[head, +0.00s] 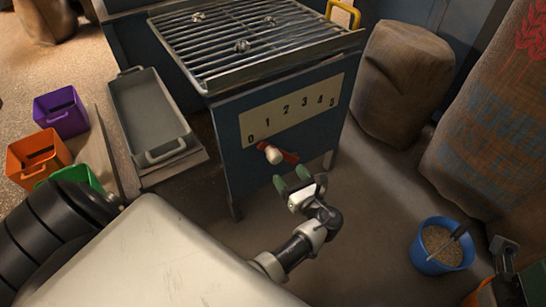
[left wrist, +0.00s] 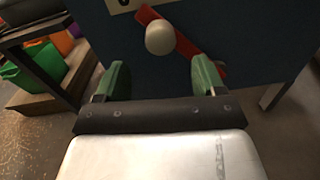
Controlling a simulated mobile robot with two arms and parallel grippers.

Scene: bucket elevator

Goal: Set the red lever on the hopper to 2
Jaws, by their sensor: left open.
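The hopper (head: 233,170) is a blue box with a grating on top and a pale scale plate (head: 290,108) marked 0 to 5. The red lever (head: 290,157) is on its front below the scale, with a pale round knob (head: 273,154). The lever's upper-left end points toward the 0. In the left wrist view the lever (left wrist: 185,45) slants from upper left to lower right, its knob (left wrist: 160,38) in front. My left gripper (head: 291,178) is open, just below the knob and apart from it; its green fingers (left wrist: 162,77) have nothing between them.
My right gripper (head: 518,264) shows partly at the lower right edge. A blue bucket (head: 418,250) of grain stands near it. Sacks (head: 403,80) stand right of the hopper. A grey tray (head: 150,110) and purple, orange and green bins (head: 62,110) are left. Floor before the hopper is clear.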

